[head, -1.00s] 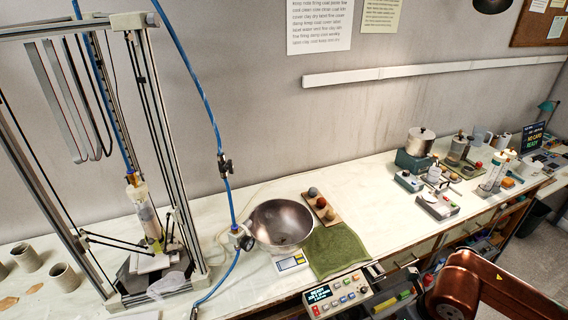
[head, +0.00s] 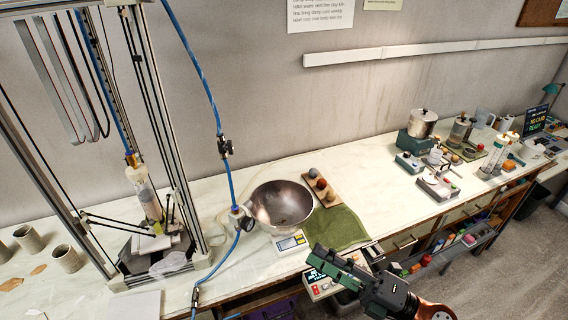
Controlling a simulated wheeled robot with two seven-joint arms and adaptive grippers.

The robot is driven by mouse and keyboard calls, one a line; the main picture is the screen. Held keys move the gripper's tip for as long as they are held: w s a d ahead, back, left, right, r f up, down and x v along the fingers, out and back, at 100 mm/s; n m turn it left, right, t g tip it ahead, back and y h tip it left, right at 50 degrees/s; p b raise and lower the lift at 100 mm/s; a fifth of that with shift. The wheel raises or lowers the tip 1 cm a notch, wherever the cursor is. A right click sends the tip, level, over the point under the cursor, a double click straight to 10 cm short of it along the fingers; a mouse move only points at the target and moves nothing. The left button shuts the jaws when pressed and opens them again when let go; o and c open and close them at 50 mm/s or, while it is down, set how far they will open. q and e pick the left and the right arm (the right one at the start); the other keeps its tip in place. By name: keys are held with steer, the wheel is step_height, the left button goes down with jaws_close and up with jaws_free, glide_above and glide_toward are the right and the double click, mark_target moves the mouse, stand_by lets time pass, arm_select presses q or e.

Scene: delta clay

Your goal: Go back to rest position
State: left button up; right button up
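My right gripper (head: 322,258) reaches in from the lower right, dark with green parts, on a copper-coloured arm. It is over the bench's front edge, in front of the green cloth (head: 338,230) and above the control panel, which it partly covers. I see no object in its fingers, but their gap is not clear from this angle. My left gripper is not in view.
A metal bowl (head: 281,206) sits on a scale (head: 290,243), beside a board with clay balls (head: 321,184). A tall printer frame (head: 188,200) with a blue hose stands left. Small devices (head: 438,185) stand right. Open floor lies at the lower right.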

steer(key=w+d+f+m+t+h, duration=0.2)
steer(key=w+d+m+t+h, duration=0.3)
steer(key=d+m, duration=0.3)
steer(key=w+d+f+m+t+h, duration=0.2)
steer(key=w+d+m+t+h, duration=0.3)
steer(key=d+m, duration=0.35)
steer(key=s+d+f+m+g+h, duration=0.25)
steer(key=d+f+m+h, duration=0.3)
steer(key=f, duration=0.45)
steer(key=s+d+f+m+g+h, duration=0.25)
steer(key=d+f+m+h, duration=0.35)
steer(key=f, duration=0.4)
steer(key=s+d+f+m+g, duration=0.25)
steer(key=s+f+g, duration=0.5)
steer(key=f, duration=0.65)
steer(key=s+a+f+m+g+y, duration=0.1)
steer(key=s+a+f+g, duration=0.1)
steer(key=s+f, duration=0.5)
steer(key=s+a+f+g+y, duration=0.1)
steer(key=s+a+f+g, duration=0.15)
steer(key=s, duration=0.75)
step_height(320, 180, down, 28)
steer(key=s, duration=0.2)
steer(key=s+f+g, duration=0.2)
steer(key=s+f, duration=1.6)
steer(key=s, duration=0.2)
steer(key=shift+s+a+f+n+y, duration=0.15)
steer(key=shift+s+f+n+y, duration=0.15)
steer(key=shift+s+n+y, duration=0.15)
